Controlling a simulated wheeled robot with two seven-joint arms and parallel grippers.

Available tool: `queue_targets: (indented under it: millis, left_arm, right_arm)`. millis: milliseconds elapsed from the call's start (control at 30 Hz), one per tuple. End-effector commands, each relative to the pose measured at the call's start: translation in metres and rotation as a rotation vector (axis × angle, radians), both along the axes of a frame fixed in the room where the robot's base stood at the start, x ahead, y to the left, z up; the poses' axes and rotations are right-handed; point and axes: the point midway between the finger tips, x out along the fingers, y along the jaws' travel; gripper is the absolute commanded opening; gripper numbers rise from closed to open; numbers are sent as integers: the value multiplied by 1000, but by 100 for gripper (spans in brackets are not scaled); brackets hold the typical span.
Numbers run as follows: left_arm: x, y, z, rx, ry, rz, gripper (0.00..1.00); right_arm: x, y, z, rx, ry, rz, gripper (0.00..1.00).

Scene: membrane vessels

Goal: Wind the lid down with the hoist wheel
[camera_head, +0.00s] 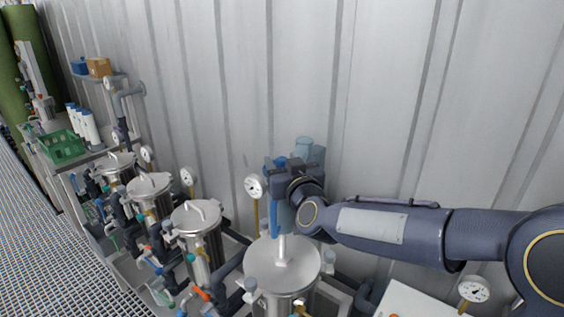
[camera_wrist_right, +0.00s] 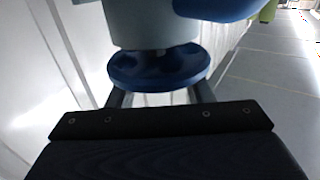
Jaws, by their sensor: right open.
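The hoist wheel is a blue lobed handwheel (camera_wrist_right: 158,70) under a pale grey housing (camera_wrist_right: 150,22) in the right wrist view. My right gripper (camera_wrist_right: 160,93) is open, with one finger at each side of the wheel's near edge; I cannot tell whether they touch it. In the head view my right gripper (camera_head: 284,168) is up at the hoist (camera_head: 304,146) and hides most of it. Below, the round steel lid (camera_head: 270,262) hangs from or joins an upright rod at the nearest vessel (camera_head: 280,302). Any gap under the lid cannot be made out. My left gripper is out of view.
Several lidded steel vessels (camera_head: 196,218) with gauges (camera_head: 254,187) and pipes stand in a row to the left. A bench with a green crate (camera_head: 62,147) and white bottles (camera_head: 90,128) is farther back. A corrugated wall (camera_head: 400,90) stands close behind the hoist.

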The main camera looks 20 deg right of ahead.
Motion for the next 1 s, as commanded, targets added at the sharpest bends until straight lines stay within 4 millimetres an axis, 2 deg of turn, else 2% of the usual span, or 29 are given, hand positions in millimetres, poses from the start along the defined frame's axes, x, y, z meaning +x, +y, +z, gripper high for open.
queue_targets:
  millis: [200, 400, 533, 1000]
  left_arm:
    - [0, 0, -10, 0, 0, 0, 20]
    - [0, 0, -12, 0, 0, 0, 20]
    - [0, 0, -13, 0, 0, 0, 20]
    - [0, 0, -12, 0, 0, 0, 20]
  right_arm:
    - [-38, -2, -1, 0, -4, 1, 46]
    - [-64, -4, 0, 0, -3, 0, 46]
    - [-70, -4, 0, 0, -1, 0, 46]
    - [-73, -5, -1, 6, 8, 10, 46]
